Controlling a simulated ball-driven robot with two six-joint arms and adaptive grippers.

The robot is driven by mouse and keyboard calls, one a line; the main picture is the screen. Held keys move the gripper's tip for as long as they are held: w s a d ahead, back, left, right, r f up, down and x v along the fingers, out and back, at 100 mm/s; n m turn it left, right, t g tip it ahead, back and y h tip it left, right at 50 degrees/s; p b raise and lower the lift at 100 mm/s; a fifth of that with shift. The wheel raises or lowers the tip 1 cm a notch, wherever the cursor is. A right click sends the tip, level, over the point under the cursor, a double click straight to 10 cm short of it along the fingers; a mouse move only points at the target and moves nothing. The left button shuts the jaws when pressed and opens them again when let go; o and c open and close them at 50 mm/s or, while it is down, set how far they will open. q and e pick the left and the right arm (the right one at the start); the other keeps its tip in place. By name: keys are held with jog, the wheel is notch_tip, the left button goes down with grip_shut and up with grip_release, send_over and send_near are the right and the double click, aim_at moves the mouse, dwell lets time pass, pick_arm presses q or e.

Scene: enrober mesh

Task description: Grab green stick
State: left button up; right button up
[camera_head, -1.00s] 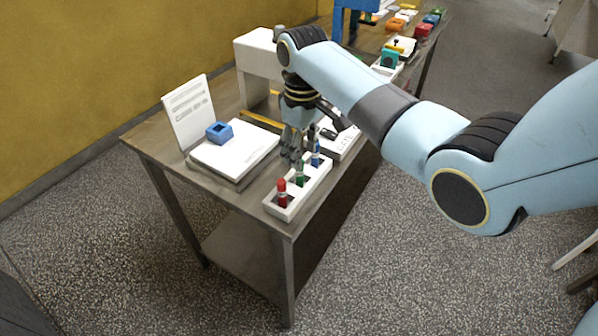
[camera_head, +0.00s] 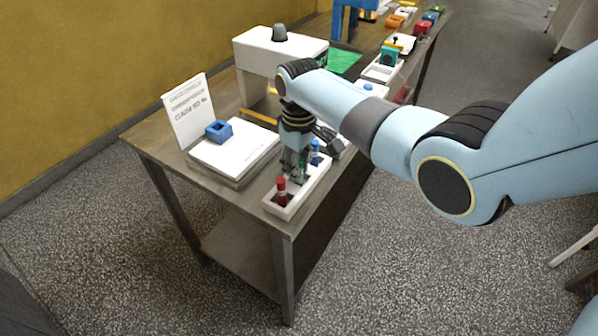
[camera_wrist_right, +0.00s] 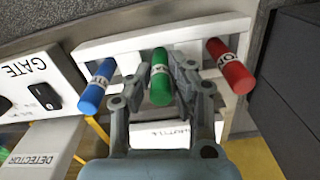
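The green stick (camera_wrist_right: 160,78) stands in the middle of a white holder (camera_wrist_right: 130,45) in the right wrist view, between a blue stick (camera_wrist_right: 97,86) and a red stick (camera_wrist_right: 231,66). My right gripper (camera_wrist_right: 167,80) has its two fingers on either side of the green stick. Its fingers look close to it, but I cannot tell whether they touch. In the head view the right gripper (camera_head: 294,172) is low over the holder (camera_head: 309,192) and mostly hides the green stick. The red stick (camera_head: 282,191) and blue stick (camera_head: 315,153) show beside it. My left gripper is not in view.
A white platform (camera_head: 235,150) with a blue block (camera_head: 218,131) and an upright sign (camera_head: 187,110) stands left of the holder. A white box-like machine (camera_head: 262,60) is behind. A GATE switch panel (camera_wrist_right: 38,92) lies beside the holder.

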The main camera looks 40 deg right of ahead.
grip_shut()
jog(key=shift+r, duration=0.15)
